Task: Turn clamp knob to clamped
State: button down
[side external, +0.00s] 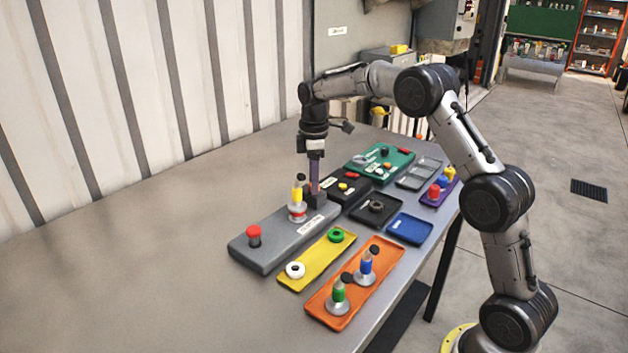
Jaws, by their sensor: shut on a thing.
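The grey base (276,243) lies on the table with a red mushroom button (254,234) at its near left end. A small bottle (298,203) with a yellow and black top and a red band stands upright on it. Beside the bottle, at the base's far end, is a dark block (318,200). My gripper (314,188) points straight down over this block, just right of the bottle. Its jaws are shut on what looks like the clamp knob there. The knob is hidden by the fingers, so its turn cannot be read.
A yellow tray (316,258) and an orange tray (357,285) with two bottles lie right of the base. Black, green, blue and purple trays crowd the far right. The table's left and front are clear. A corrugated wall stands behind.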

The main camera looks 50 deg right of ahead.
jog(key=shift+r, duration=0.1)
dwell(0.4)
jog(key=c, duration=0.5)
grip_release()
jog(key=shift+c, duration=0.2)
notch_tip(320, 180, up, 14)
